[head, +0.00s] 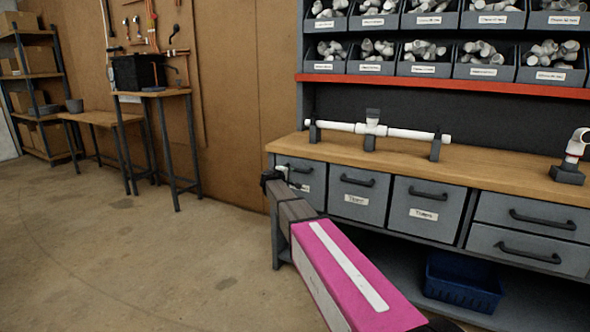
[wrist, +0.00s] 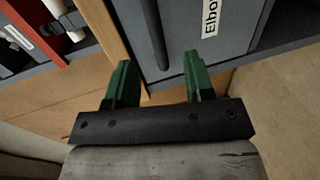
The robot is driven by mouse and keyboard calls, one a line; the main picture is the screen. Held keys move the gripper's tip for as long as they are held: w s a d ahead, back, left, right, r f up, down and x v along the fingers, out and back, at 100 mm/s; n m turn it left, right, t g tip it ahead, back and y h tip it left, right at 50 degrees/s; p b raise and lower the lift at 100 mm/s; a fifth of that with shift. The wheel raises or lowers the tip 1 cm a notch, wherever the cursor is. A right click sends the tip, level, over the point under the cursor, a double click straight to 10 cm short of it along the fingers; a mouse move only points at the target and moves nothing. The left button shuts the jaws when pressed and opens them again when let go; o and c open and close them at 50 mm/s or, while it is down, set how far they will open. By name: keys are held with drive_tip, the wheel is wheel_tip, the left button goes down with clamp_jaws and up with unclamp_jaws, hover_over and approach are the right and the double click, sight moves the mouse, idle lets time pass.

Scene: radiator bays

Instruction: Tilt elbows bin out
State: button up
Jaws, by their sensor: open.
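The elbows bin (wrist: 215,40) is a grey bin front with a dark bar handle (wrist: 155,35). Its white label is cut off in the wrist view and reads "Elbo". In the head view this looks like the leftmost bin (head: 318,172) under the worktop, partly hidden by my gripper and arm. It appears closed, level with the bins beside it. My gripper (wrist: 157,78) has two green fingers, spread open and empty. The handle shows between the fingertips in the picture; I cannot tell whether it is beyond them. In the head view my gripper (head: 271,178) is at the bench's left end.
Other labelled bins (head: 352,194) and drawers (head: 530,215) line the wooden worktop (head: 480,165). A white pipe assembly (head: 372,129) rests in stands on top. A blue crate (head: 462,283) sits on the lower shelf. The floor (head: 150,260) to the left is clear.

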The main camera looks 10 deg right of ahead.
sight(297, 171)
drive_tip(key=x, duration=0.7)
drive_tip(key=r+x, duration=0.1)
drive_tip(key=x, duration=0.3)
drive_tip(key=shift+w+a, duration=0.25)
drive_tip(key=shift+w, duration=0.25)
drive_tip(key=shift+s, duration=0.1)
clamp_jaws()
